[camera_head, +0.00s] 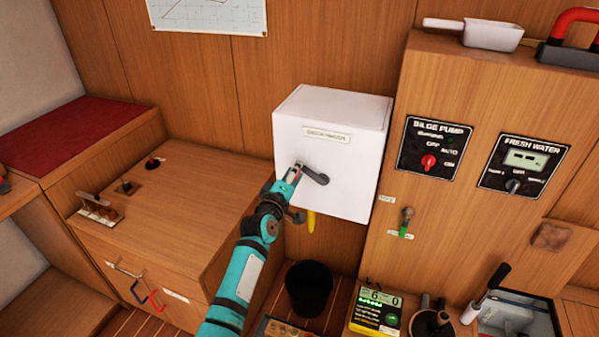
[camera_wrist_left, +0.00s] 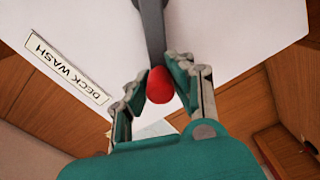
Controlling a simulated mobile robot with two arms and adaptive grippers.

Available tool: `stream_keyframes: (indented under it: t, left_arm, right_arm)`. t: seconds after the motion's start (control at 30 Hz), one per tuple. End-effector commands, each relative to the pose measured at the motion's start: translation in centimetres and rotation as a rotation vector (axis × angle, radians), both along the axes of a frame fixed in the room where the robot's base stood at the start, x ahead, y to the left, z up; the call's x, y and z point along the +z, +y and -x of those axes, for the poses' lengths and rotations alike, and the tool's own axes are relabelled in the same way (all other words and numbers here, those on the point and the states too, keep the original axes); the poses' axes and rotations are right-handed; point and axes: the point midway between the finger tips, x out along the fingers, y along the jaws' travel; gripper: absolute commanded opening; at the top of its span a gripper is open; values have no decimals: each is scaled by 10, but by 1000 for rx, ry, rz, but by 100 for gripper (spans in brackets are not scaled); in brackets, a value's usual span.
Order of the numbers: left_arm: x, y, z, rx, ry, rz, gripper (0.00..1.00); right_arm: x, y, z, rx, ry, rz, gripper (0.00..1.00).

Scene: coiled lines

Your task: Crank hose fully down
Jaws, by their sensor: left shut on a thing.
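A white box (camera_head: 345,150) hangs on the wood wall. Its label reads DECK WASH in the left wrist view (camera_wrist_left: 67,72). A dark grey crank arm (camera_head: 315,175) is on its front, and shows also in the left wrist view (camera_wrist_left: 151,30). My left gripper (camera_head: 293,174) is at the crank's end, shut on the red crank knob (camera_wrist_left: 160,86), which sits between the two fingertips. A short yellow hose end (camera_head: 311,221) hangs below the box. The hose inside the box is hidden. My right gripper is not in view.
A black bucket (camera_head: 309,289) stands on the floor below the box. A wooden cabinet (camera_head: 165,205) is to the left. To the right is a panel with a bilge pump switch (camera_head: 432,148) and a fresh water gauge (camera_head: 523,163). A yellow-green meter (camera_head: 376,308) stands low in front.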

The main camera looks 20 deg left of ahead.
Motion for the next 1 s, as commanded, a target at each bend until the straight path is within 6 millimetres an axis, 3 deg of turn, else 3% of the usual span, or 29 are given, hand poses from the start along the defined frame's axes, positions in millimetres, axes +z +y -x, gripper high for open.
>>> stream_keyframes:
  t: [0.3, 1.0]
  left_arm:
    - [-27, 9, 0, 2, 15, 302, 0]
    - [-75, 4, 0, 2, 37, 929, 0]
  right_arm:
    - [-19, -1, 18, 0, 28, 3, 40]
    - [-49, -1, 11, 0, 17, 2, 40]
